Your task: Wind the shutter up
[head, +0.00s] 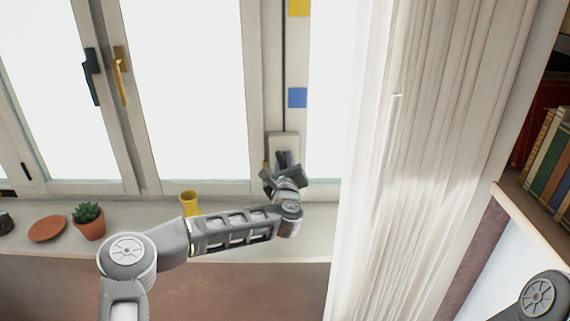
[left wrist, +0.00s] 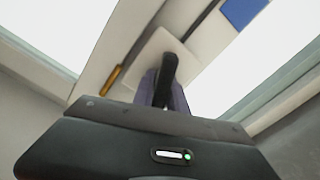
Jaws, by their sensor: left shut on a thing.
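A pale winder plate (head: 283,139) is fixed low on the white window post, and a dark strap or cord (head: 284,70) runs up the post above it. The plate also shows in the left wrist view (left wrist: 150,53). A black handle (left wrist: 169,66) stands out from the plate. My left gripper (head: 286,160) is at the plate, its fingers (left wrist: 164,90) shut on the black handle. In the head view the gripper and wrist hide most of the handle. The panes are bright white, and no shutter slats show. My right gripper is out of view.
A yellow vase (head: 190,202) stands on the sill behind my left arm. A potted succulent (head: 89,222) and a terracotta saucer (head: 47,228) are further left. A white curtain (head: 440,150) hangs right of the winder. A bookshelf (head: 550,150) is at the far right.

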